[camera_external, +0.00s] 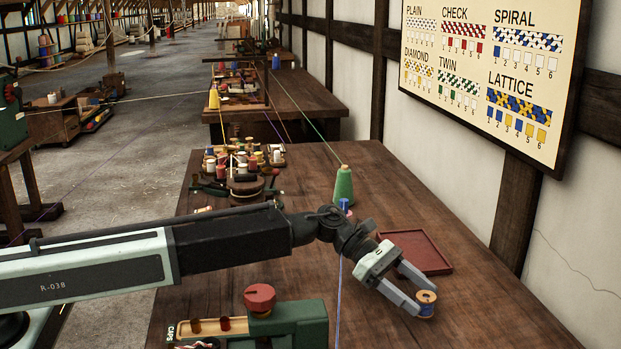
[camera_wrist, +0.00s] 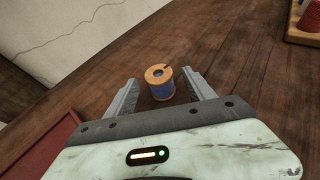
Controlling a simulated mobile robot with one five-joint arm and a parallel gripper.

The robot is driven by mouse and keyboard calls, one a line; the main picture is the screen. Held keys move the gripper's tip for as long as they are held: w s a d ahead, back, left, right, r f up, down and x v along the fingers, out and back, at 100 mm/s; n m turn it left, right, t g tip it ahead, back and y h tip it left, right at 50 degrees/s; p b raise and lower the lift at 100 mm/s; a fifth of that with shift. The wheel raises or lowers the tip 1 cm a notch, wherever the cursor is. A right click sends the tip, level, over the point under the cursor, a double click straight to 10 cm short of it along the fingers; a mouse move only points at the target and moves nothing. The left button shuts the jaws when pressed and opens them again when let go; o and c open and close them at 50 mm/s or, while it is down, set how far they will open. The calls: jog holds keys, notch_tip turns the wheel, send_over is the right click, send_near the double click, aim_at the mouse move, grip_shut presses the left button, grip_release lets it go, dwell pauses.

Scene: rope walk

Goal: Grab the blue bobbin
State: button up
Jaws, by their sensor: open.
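The blue bobbin (camera_external: 426,304) is a small spool with pale wooden ends and blue thread, upright on the wooden table (camera_external: 480,290). In the wrist view the bobbin (camera_wrist: 160,84) stands just beyond and between the two grey fingers. My gripper (camera_external: 419,294) is open and reaches down to the bobbin, with its fingertips close beside it. My gripper also shows in the wrist view (camera_wrist: 163,88), with a finger on either side of the bobbin. I cannot tell whether the fingers touch it.
A shallow red tray (camera_external: 416,251) lies behind my gripper. A green thread cone (camera_external: 343,187) stands farther back. A green machine with a red knob (camera_external: 290,325) is at the front left. Several spools (camera_external: 240,158) crowd the far left. The table right of the bobbin is clear.

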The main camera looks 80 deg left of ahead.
jog(key=x, duration=0.2)
jog(key=shift+w+d+f+b, duration=0.15)
jog(key=shift+w+f+b, duration=0.1)
jog(key=shift+b, duration=0.1)
jog(key=shift+r, duration=0.1)
grip_shut()
jog(key=shift+r+p, duration=0.65)
jog(key=shift+p, duration=0.05)
notch_tip(320, 180, up, 3)
jog(key=p, duration=0.3)
jog(key=shift+r, duration=0.1)
jog(key=s, duration=1.6)
jog(key=shift+r+p, duration=0.25)
jog(key=shift+p, duration=0.1)
